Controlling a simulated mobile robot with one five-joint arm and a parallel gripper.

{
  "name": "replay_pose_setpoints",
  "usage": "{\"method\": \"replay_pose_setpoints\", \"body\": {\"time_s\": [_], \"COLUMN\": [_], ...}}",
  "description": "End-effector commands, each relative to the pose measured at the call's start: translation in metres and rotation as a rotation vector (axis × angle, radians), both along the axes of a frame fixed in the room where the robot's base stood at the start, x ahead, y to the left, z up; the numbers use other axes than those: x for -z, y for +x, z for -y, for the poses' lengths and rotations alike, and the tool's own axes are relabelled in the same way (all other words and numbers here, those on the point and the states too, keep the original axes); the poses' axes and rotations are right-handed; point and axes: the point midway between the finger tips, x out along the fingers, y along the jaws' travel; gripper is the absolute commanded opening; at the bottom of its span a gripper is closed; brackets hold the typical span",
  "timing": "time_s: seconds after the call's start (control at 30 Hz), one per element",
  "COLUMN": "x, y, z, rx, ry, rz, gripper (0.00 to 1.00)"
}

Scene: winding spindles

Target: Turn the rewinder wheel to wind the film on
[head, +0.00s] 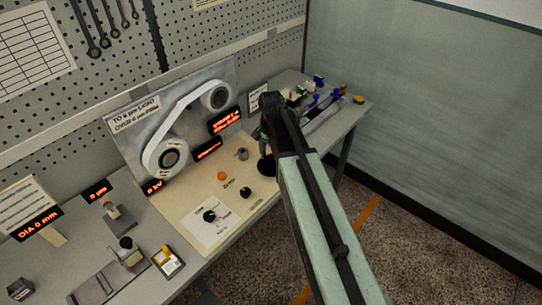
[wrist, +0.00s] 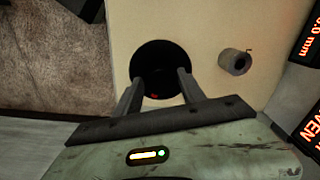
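A black round wheel (wrist: 160,58) lies on the cream panel in the wrist view, with a small red spot low on its face. It also shows as a dark disc (head: 266,168) partly behind my arm in the head view; I take it for the rewinder wheel. My gripper (wrist: 158,76) is open, its two fingers apart over the wheel's lower part. I cannot tell whether they touch it. My fingertips are hidden in the head view.
A grey knob (wrist: 235,62) stands beside the wheel, also in the head view (head: 242,154). Black knobs (head: 209,216) and an orange button (head: 222,176) are on the panel. Red displays (head: 224,119) stand behind it. Coloured tools (head: 318,80) lie at the bench's far end.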

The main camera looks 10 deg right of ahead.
Motion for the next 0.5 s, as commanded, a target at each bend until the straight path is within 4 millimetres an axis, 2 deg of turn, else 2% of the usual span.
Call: {"method": "replay_pose_setpoints", "body": {"time_s": [0.37,0.5], "x": [-0.002,-0.014], "y": [0.0,0.0], "z": [0.0,0.0], "rx": [-0.001,-0.001], "ry": [-0.001,-0.001], "rz": [0.001,0.001], "gripper": [0.61,0.61]}}
